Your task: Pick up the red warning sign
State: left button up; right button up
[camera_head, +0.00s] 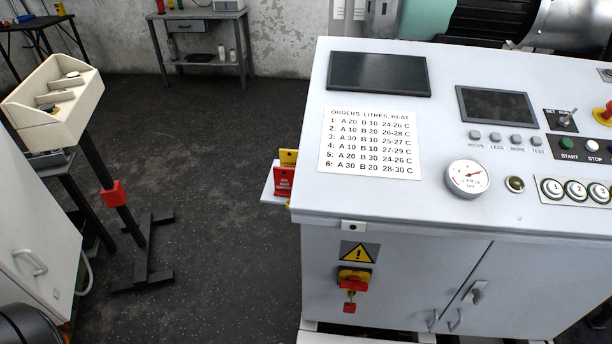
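A red sign (284,181) with small white lettering stands in a white holder (268,190) on the left side of the control console. The lettering is too small to read surely. A yellow sign (289,157) stands just behind it, partly hidden by the red one. Neither of my grippers is in view, and nothing touches the red sign.
The white console (450,220) fills the right side, with screens, a gauge (468,178) and buttons. A stand with a cream box (55,100) and a white cabinet (35,240) are at left. A workbench (200,18) is at the back. The dark floor (215,200) between is clear.

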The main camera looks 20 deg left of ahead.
aim_at(283, 177)
jog(key=i+j+z, duration=0.2)
jog(key=j, duration=0.4)
jog(key=i+j+z, duration=0.2)
jog(key=j, duration=0.35)
jog(key=j+z, duration=0.2)
jog(key=j, duration=0.4)
jog(key=i+j, duration=0.1)
jog(key=j, duration=1.35)
jog(key=i+j+z, duration=0.1)
jog(key=j, duration=0.65)
